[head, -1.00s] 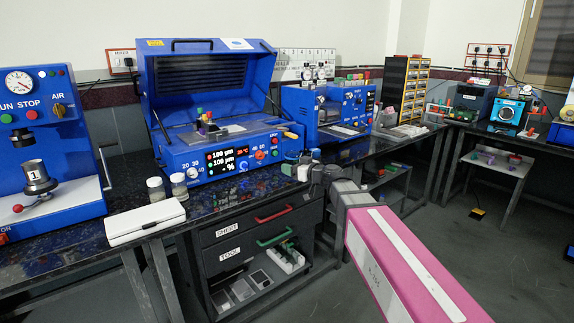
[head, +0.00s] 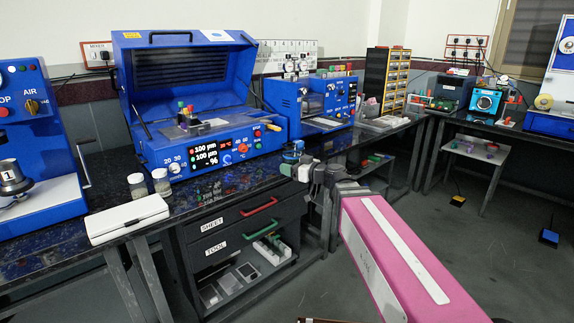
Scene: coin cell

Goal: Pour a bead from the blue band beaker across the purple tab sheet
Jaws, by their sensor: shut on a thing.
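My gripper (head: 305,168) is at the end of my pink arm, in front of the right end of the blue coating machine (head: 195,148). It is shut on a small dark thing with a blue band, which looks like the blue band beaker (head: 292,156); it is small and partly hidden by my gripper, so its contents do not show. The coating machine's lid is raised. Its flat bed carries a small block (head: 188,118) with coloured knobs. No purple tab can be made out, so I cannot tell the purple tab sheet on the bed.
Two small jars (head: 149,184) and a white case (head: 128,217) stand on the dark bench at left. A blue press (head: 30,150) is at far left. Drawers (head: 250,222) sit below the bench. A second blue machine (head: 312,100) stands behind my gripper.

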